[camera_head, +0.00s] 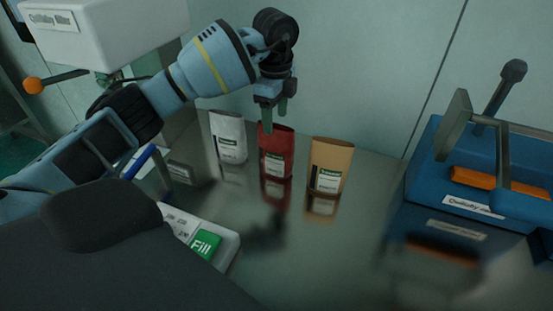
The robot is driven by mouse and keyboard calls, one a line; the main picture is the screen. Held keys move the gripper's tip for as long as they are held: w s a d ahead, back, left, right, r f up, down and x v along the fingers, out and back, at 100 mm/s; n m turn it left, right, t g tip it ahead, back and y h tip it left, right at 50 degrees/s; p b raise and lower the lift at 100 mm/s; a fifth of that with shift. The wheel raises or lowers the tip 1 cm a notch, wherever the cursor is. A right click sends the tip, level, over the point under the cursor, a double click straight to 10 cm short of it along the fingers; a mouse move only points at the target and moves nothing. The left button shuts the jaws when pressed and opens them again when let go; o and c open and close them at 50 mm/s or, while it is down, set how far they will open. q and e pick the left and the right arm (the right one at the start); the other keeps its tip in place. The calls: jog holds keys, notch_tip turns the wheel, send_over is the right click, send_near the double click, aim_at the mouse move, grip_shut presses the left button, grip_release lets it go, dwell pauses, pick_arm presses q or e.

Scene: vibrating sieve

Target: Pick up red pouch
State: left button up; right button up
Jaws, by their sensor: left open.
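The red pouch (277,153) stands upright on the shiny table, between a white pouch (228,138) on its left and an orange-tan pouch (329,167) on its right. It has a pale label on its front. My left gripper (274,117) points down at the top of the red pouch, its fingers overlapping the pouch's upper edge in the picture. It is open. I cannot tell whether the fingers touch the pouch. My right gripper is not in view.
A blue machine (427,188) with a grey lever frame stands at the right. A white device with a green Fill button (205,244) lies at the lower left. A white box (120,35) is at the upper left. The table's middle front (310,260) is clear.

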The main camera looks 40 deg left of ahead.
aim_at(274, 126)
pick_arm(q)
jog(key=shift+w+f, duration=0.1)
jog(key=shift+f, duration=0.45)
jog(key=f, duration=0.5)
jog(key=shift+w+a, duration=0.1)
jog(key=shift+a, duration=0.15)
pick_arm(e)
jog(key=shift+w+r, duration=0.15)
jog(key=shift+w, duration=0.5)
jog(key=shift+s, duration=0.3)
pick_arm(q)
jog(key=shift+f, duration=0.25)
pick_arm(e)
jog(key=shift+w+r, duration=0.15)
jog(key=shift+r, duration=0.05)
pick_arm(q)
jog(key=c, duration=1.3)
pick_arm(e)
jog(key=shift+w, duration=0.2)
